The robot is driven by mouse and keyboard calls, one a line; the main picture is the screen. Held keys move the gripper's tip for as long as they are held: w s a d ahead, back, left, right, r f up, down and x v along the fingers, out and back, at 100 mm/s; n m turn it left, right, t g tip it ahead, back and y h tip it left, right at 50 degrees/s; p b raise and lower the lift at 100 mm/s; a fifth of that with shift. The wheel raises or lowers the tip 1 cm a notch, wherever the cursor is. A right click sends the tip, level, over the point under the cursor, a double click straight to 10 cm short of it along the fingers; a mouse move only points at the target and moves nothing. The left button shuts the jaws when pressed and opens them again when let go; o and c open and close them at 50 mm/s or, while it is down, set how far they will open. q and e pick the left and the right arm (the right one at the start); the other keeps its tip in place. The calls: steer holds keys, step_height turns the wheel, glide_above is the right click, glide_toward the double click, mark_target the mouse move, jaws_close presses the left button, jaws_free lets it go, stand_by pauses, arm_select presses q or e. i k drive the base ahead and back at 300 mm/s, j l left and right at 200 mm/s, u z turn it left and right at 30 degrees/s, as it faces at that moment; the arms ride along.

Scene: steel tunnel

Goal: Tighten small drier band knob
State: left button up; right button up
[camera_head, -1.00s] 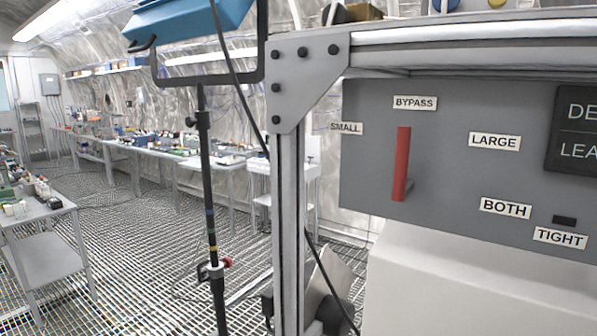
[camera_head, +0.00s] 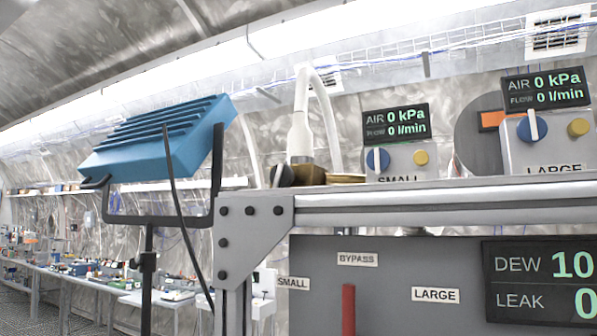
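A grey unit labelled SMALL (camera_head: 398,160) stands on the bench top. It has a blue knob with a white pointer (camera_head: 377,160), a yellow button (camera_head: 421,158) and a display (camera_head: 396,124) reading 0 kPa and 0 l/min. Left of it, a dark round knob (camera_head: 283,175) sits beside a brass-coloured part (camera_head: 309,174) under a white funnel-shaped piece (camera_head: 300,136) with a white hose. I cannot tell whether the dark knob is the band knob or how tight it is. Neither of my grippers shows.
A similar LARGE unit (camera_head: 548,150) stands at right. The grey panel (camera_head: 325,270) below carries a red lever (camera_head: 348,309), and its display (camera_head: 545,282) shows DEW and LEAK. A blue lamp (camera_head: 165,140) on a stand is at left. The metal frame corner (camera_head: 250,230) is close.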

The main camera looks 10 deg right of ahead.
mark_target(282, 175)
steer(key=i+l+z, duration=0.2)
steer(key=k+z, duration=0.25)
steer(key=k+l+z, duration=0.25)
steer(key=k, duration=0.15)
